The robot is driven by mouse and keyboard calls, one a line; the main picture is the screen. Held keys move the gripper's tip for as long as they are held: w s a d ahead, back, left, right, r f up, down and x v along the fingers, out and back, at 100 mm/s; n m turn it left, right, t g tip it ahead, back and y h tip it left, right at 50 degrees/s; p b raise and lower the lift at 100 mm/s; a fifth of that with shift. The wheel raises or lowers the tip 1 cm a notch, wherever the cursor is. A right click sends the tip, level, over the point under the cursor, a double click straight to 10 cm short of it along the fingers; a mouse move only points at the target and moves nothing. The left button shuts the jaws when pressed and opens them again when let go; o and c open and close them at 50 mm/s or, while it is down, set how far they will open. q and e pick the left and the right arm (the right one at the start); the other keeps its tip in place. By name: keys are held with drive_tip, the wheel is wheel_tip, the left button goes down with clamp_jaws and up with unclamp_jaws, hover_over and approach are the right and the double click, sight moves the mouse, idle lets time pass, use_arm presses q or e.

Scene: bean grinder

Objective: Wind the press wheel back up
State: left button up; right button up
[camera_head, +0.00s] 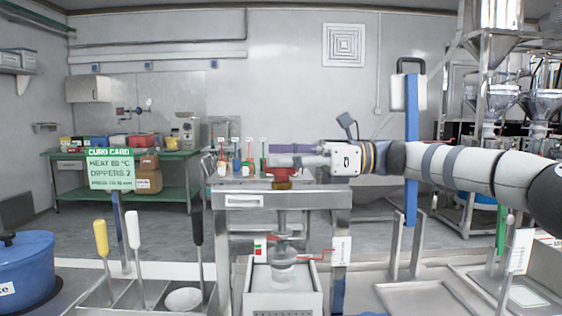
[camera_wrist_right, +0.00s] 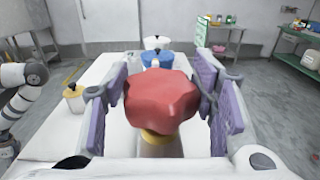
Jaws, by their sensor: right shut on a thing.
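The press wheel is a red, lobed knob (camera_head: 281,174) on top of the metal press frame (camera_head: 320,200) in the head view. In the right wrist view the red wheel (camera_wrist_right: 160,100) fills the space between the purple finger pads, with a yellow collar below it. My right gripper (camera_head: 275,156) comes in from the right at wheel height and is shut on the wheel. Below the beam, the press screw and its plate (camera_head: 284,254) hang over the white box (camera_head: 283,290). My left gripper is not in view.
A curd card (camera_head: 110,169) stands at left behind a tray of dippers (camera_head: 130,292). A blue pot (camera_head: 25,265) is at far left. A blue upright post (camera_head: 411,150) stands behind my right arm. A metal tray (camera_head: 430,298) lies at right.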

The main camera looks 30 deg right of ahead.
drive_tip(key=shift+f, duration=0.1)
idle(0.3)
drive_tip(key=o, duration=1.2)
drive_tip(key=shift+a, duration=0.1)
drive_tip(key=v, duration=1.2)
